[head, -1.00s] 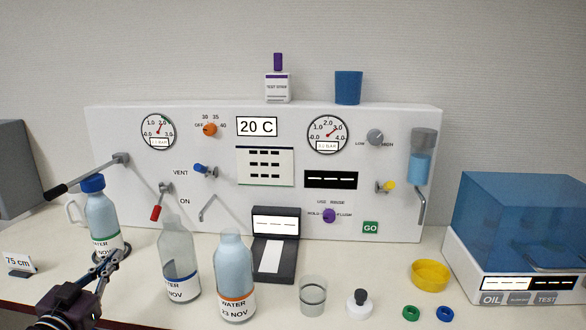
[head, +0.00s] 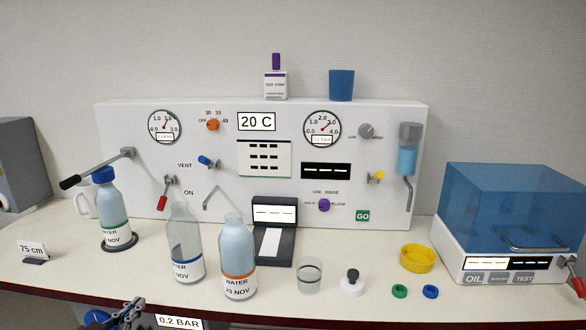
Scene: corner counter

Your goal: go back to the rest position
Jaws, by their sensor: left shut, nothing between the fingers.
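My left gripper (head: 130,306) shows at the bottom edge of the head view, left of centre. It is shut and empty, in front of the counter's front edge and low in the picture. Only its finger end shows; most of the arm is cut off. It is apart from the bottles on the counter. The closest bottles in the picture are the blue-capped water bottle (head: 112,212) on a dark round base and the clear bottle with a blue-striped label (head: 184,240). My right gripper is not in view.
The white counter (head: 90,275) holds an orange-striped bottle (head: 236,258), a glass (head: 309,277), a yellow dish (head: 417,259) and a blue-lidded box (head: 510,205). A panel (head: 360,205) with levers and knobs stands behind. A "0.2 BAR" label (head: 180,321) shows below the front edge.

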